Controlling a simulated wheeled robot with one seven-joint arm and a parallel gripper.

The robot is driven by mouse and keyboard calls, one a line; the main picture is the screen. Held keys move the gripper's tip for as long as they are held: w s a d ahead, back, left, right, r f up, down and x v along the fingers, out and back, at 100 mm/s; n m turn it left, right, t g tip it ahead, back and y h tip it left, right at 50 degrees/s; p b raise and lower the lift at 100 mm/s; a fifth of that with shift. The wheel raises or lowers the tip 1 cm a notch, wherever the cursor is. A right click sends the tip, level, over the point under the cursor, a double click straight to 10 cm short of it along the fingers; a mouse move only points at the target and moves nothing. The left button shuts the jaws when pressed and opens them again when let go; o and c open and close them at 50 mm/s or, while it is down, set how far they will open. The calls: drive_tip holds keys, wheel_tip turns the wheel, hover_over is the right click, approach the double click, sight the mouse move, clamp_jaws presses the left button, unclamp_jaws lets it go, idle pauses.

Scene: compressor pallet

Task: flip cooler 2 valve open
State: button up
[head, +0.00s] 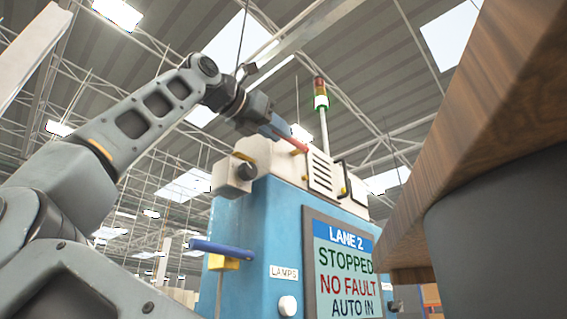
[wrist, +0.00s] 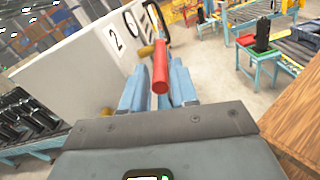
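A red handle (head: 292,143) sticks out at the top of the blue and white machine; it also shows in the wrist view (wrist: 160,68). My gripper (head: 277,130) is at this handle, with its blue fingers (wrist: 157,88) on either side of it. The fingers stand apart, and a narrow gap seems to show on the handle's left; firm contact is not visible. A white panel with a black "2" (wrist: 118,42) is beside the handle. I cannot read a cooler label, and the valve body is mostly hidden.
A blue bar on a yellow block (head: 222,249) juts from the machine's left side. The screen (head: 343,265) reads LANE 2, STOPPED, NO FAULT, AUTO IN. A signal tower (head: 320,98) rises behind. A wooden top (head: 490,110) fills the right side, close by.

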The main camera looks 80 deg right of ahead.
sight(292, 140)
drive_tip(key=shift+x, duration=1.15)
clamp_jaws()
